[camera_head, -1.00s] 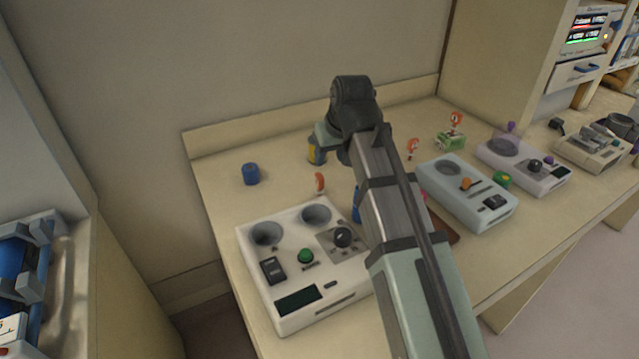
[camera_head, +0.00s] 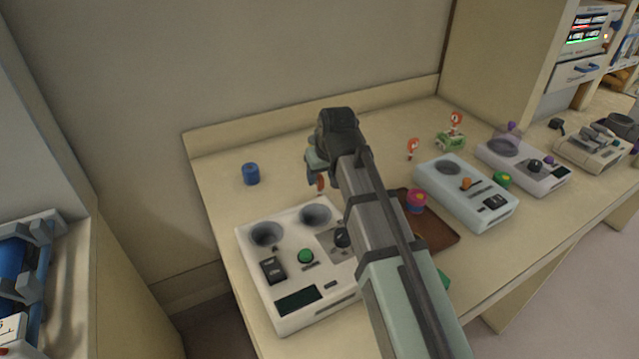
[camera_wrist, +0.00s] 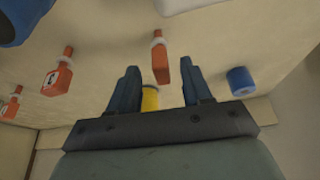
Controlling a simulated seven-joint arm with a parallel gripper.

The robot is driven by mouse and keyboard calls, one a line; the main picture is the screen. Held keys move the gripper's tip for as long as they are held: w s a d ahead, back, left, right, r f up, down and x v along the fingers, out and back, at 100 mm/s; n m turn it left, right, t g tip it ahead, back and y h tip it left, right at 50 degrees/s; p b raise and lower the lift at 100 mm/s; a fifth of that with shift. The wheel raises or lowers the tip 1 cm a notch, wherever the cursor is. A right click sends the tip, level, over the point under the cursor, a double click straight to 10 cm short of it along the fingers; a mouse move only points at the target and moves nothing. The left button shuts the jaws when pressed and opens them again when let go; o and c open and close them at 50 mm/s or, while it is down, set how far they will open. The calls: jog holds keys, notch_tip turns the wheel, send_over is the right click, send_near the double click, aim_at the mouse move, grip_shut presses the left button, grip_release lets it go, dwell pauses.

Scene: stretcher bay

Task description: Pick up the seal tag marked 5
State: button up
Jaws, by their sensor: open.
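Three orange-red seal tags show in the wrist view: one (camera_wrist: 160,66) lies between and just past my finger tips, one (camera_wrist: 57,78) with a pale marked face lies to the left, and one (camera_wrist: 13,104) is farther left. No number is readable. In the head view, a tag (camera_head: 320,184) shows beside my gripper (camera_head: 315,168), another (camera_head: 412,149) stands behind the pale blue box, and another (camera_head: 455,121) is at a green block. My gripper (camera_wrist: 159,72) is open and low over the bench, with no tag clearly held.
A yellow cylinder (camera_wrist: 150,98) shows between the finger bases. A blue cylinder (camera_head: 251,174) stands left of my gripper. A white control box (camera_head: 285,318) is in front, a brown tray (camera_head: 440,238) and pale blue box (camera_head: 445,205) to the right.

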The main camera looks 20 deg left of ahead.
aim_at(319, 185)
jog(key=shift+x, duration=2.65)
jog(key=shift+c, duration=0.4)
grip_shut()
